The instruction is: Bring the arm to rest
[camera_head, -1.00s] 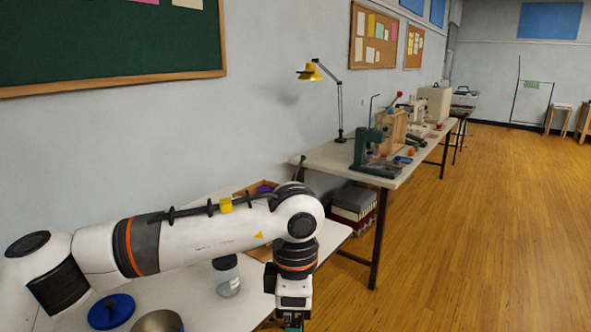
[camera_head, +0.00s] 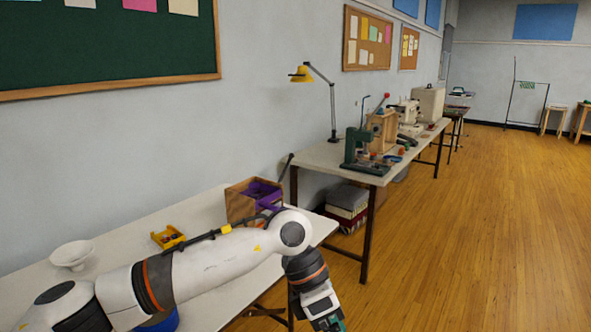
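My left arm (camera_head: 215,268) comes in from the lower left and stretches across the near white table, with its elbow bend near the table's right end. From there the forearm points down past the table's edge. My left gripper (camera_head: 330,325) is at the bottom edge of the picture, over the floor. Its fingertips are cut off, so I cannot tell whether it is open or holds anything. My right arm and gripper are out of view.
A blue thing (camera_head: 163,322) is mostly hidden behind my arm. A farther table (camera_head: 318,155) bears a lamp (camera_head: 333,110). The wooden floor (camera_head: 480,240) at right is clear.

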